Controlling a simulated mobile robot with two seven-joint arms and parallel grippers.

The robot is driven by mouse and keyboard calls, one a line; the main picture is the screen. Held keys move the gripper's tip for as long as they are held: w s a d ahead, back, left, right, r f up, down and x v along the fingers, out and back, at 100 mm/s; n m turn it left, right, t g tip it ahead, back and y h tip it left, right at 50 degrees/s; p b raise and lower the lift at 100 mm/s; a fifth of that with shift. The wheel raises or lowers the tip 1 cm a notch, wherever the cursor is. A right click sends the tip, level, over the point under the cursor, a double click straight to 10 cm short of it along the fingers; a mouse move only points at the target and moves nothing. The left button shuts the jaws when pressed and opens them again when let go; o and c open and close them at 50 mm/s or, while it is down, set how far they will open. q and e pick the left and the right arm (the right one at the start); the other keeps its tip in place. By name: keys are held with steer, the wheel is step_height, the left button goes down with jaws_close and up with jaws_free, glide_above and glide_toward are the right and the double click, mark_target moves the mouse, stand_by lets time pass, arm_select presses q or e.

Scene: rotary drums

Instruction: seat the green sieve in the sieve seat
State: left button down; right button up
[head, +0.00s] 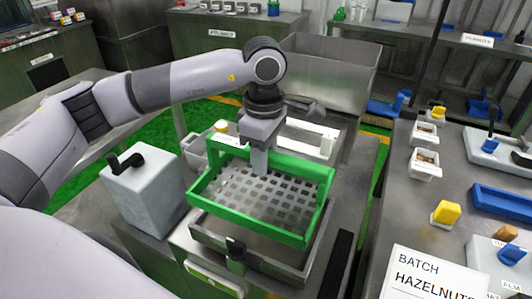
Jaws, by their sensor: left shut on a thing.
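The green sieve (318,215) is a green rectangular frame around a perforated grey sheet, in the middle of the head view. My left gripper (260,168) is shut on the far side of its frame, with the arm reaching in from the left. The sieve seat (247,257) is a grey metal frame under the sieve, showing along its near and right sides. The sieve hangs above the seat, shifted a little toward the back and left of it. The sieve hides most of the seat. My right gripper is not in view.
A grey box with a black crank (146,195) stands close left of the sieve. A metal hopper (325,70) is behind. The right table holds a hazelnut batch card (432,280), a yellow-topped item (445,213), small white tubs (425,164) and a blue tray (502,202).

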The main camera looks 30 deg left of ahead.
mark_target(265, 191)
arm_select(q)
steer(key=shift+d, duration=0.15)
steer(key=shift+f+b, duration=2.5)
steer(key=shift+f, duration=0.35)
steer(key=shift+b, duration=0.4)
steer(key=shift+f+b, duration=1.6)
steer(key=shift+f, duration=0.2)
steer(key=c, duration=0.8)
jaws_free()
steer(key=shift+o, duration=0.4)
